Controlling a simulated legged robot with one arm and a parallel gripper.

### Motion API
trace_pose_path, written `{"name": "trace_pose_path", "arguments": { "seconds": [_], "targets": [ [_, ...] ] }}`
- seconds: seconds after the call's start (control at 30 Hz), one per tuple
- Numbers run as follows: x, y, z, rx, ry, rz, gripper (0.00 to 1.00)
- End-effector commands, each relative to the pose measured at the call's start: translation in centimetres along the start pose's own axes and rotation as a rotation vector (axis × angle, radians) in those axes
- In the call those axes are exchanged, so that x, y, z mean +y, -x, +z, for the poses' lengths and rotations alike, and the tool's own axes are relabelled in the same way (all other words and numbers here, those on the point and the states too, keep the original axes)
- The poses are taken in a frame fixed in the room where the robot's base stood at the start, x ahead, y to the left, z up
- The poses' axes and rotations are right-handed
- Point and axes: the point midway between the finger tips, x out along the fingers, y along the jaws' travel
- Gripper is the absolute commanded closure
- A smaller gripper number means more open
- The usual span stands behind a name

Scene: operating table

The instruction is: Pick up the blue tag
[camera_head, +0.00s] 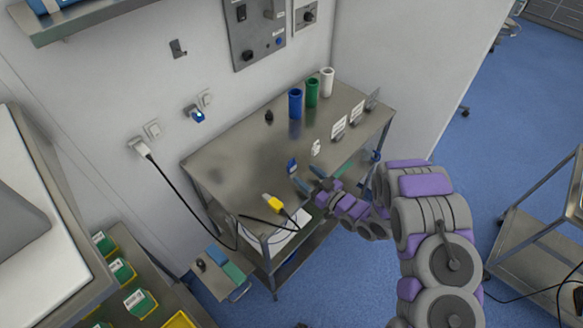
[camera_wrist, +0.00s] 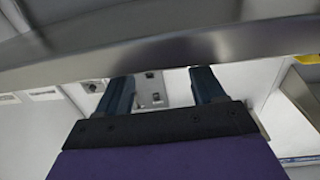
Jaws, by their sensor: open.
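A small blue tag (camera_head: 292,166) stands on the steel table (camera_head: 232,163), near its front edge. My gripper (camera_head: 306,178) is just to the right of and below it in the head view, at the table's front edge. In the wrist view, the two dark fingers of my gripper (camera_wrist: 162,80) are apart with nothing between them. A steel edge (camera_wrist: 180,48) crosses above the fingertips there. The blue tag cannot be made out in the wrist view.
A white tag (camera_head: 316,147) stands right of the blue one. Blue (camera_head: 295,104), green (camera_head: 312,93) and white (camera_head: 327,82) cylinders stand at the back. The table's middle is clear.

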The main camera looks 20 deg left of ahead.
Motion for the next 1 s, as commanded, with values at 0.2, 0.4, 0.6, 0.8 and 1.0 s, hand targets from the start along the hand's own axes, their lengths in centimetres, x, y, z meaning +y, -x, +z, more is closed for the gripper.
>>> {"name": "trace_pose_path", "arguments": {
  "seconds": [0.2,0.4,0.6,0.8,1.0],
  "targets": [
    [0.0,-1.2,-0.1,0.002,0.000,0.000,0.32],
    [-0.3,-3.5,-0.1,0.000,0.002,-0.002,0.32],
    [-0.3,-5.8,-0.3,0.001,-0.001,-0.001,0.32],
    [-0.2,-6.1,-0.4,0.000,-0.002,0.001,0.32],
    [-0.2,-6.0,-0.4,0.001,-0.002,0.001,0.42]
  ]
}}
